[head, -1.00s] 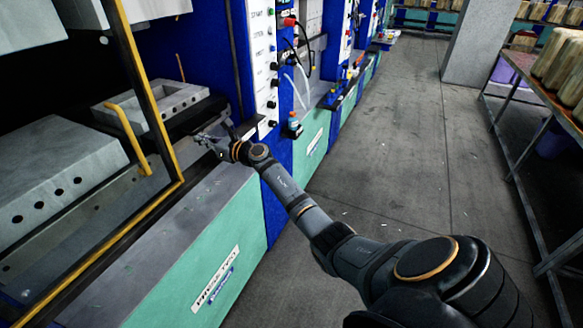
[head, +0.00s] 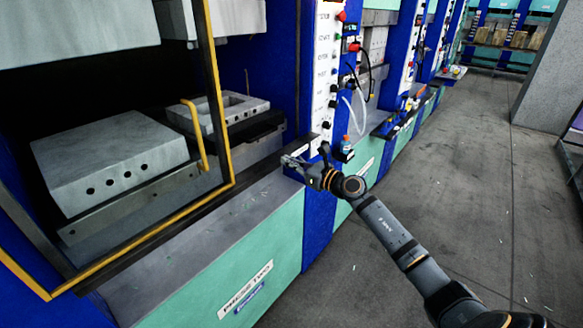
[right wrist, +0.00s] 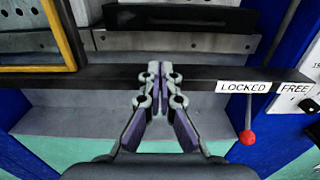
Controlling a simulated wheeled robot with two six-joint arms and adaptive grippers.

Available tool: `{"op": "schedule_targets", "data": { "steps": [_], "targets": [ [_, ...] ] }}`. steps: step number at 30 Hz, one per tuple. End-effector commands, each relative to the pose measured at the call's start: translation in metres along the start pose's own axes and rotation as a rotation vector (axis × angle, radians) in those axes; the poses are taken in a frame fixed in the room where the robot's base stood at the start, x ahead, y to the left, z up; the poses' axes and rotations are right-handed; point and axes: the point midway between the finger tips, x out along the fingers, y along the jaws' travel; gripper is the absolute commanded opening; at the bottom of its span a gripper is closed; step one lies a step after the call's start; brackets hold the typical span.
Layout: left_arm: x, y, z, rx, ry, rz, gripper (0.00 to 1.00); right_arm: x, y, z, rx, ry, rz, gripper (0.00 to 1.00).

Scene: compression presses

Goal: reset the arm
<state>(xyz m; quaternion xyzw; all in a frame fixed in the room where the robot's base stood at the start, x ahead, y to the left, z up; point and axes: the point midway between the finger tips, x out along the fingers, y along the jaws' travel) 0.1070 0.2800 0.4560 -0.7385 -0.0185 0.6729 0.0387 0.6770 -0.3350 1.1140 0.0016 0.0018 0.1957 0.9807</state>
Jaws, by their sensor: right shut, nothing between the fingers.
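My right gripper (head: 297,164) reaches out over the front ledge of the press marked PRESS TWO, beside the blue control column. In the right wrist view its two fingers (right wrist: 155,72) are shut together with nothing between them. Behind the fingertips there is a dark bar with LOCKED (right wrist: 245,87) and FREE (right wrist: 294,89) labels. A lever with a red knob (right wrist: 248,137) hangs down below the LOCKED label, to the right of the fingers and apart from them. My left gripper is in neither view.
The yellow-edged guard frame (head: 222,120) stands at the left, in front of the grey mould blocks (head: 110,160). The control panel (head: 325,75) rises behind my gripper. A small bottle (head: 346,144) stands beside it. The grey floor (head: 455,190) at the right is open.

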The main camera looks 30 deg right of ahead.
Motion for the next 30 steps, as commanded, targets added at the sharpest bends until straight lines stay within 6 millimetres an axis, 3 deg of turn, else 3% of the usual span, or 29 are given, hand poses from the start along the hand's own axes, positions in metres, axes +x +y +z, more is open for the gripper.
{"op": "schedule_targets", "data": {
  "steps": [4,11,14,17,23,24,26,30],
  "targets": [
    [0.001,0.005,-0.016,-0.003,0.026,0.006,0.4,-0.005,0.001,0.001,0.001,0.0,0.001,0.0],
    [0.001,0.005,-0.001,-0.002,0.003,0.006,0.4,-0.005,0.001,0.001,0.003,-0.001,0.001,0.0],
    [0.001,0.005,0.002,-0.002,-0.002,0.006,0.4,-0.006,-0.004,-0.016,0.084,0.003,-0.016,0.0],
    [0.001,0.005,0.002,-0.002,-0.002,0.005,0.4,-0.013,-0.017,-0.069,0.353,0.01,-0.083,0.0],
    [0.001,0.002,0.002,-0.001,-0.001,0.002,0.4,-0.063,-0.039,-0.235,1.092,0.003,-0.371,0.0],
    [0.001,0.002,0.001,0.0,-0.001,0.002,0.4,-0.078,-0.038,-0.269,1.218,-0.002,-0.439,0.0],
    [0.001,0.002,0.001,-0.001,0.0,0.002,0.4,-0.102,-0.034,-0.317,1.395,-0.014,-0.545,0.0],
    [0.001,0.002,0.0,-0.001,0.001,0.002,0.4,-0.168,-0.008,-0.421,1.751,-0.055,-0.817,0.0]
  ]
}}
